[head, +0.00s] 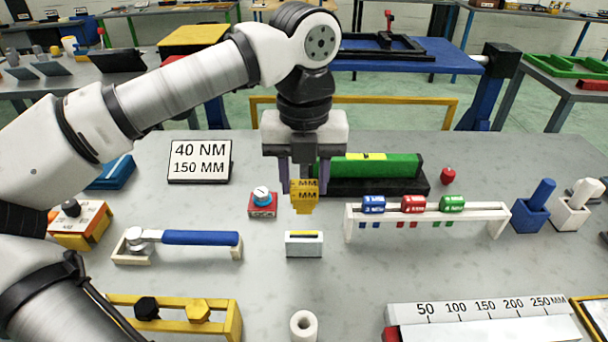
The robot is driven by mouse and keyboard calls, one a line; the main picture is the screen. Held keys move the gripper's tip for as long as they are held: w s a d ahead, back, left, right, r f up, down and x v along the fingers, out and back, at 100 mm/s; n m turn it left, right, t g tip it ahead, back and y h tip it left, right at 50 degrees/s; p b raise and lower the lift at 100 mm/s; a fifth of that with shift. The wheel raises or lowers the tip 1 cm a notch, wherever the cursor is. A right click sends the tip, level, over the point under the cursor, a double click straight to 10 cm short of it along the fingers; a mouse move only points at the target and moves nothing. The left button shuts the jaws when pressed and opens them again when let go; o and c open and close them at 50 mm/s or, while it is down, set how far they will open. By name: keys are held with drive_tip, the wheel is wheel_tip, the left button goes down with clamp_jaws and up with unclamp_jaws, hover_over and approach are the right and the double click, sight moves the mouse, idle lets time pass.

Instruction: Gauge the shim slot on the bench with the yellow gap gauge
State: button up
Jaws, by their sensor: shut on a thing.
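My gripper (304,182) points down over the middle of the bench. It is shut on the yellow gap gauge (305,195), which has dark "MM" lettering on its face and a narrower lower end. The gauge hangs in the air. The gauge and the block look apart. How far the gauge is from the slit in depth I cannot tell.
A rack (430,215) with blue, red and green gauges stands to the right. A blue-handled wrench (200,238) lies in a cradle at left. A white roll (303,325) stands in front. A green bar (375,165) is behind.

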sight(304, 197)
drive_tip(key=shift+f+b, duration=2.65)
drive_tip(key=shift+f, duration=0.15)
drive_tip(key=shift+f+b, duration=1.5)
drive_tip(key=shift+b, duration=0.2)
drive_tip(key=shift+r, duration=0.1)
idle(1.0)
drive_tip(key=shift+r+p, duration=2.85)
drive_tip(key=shift+r, duration=1.1)
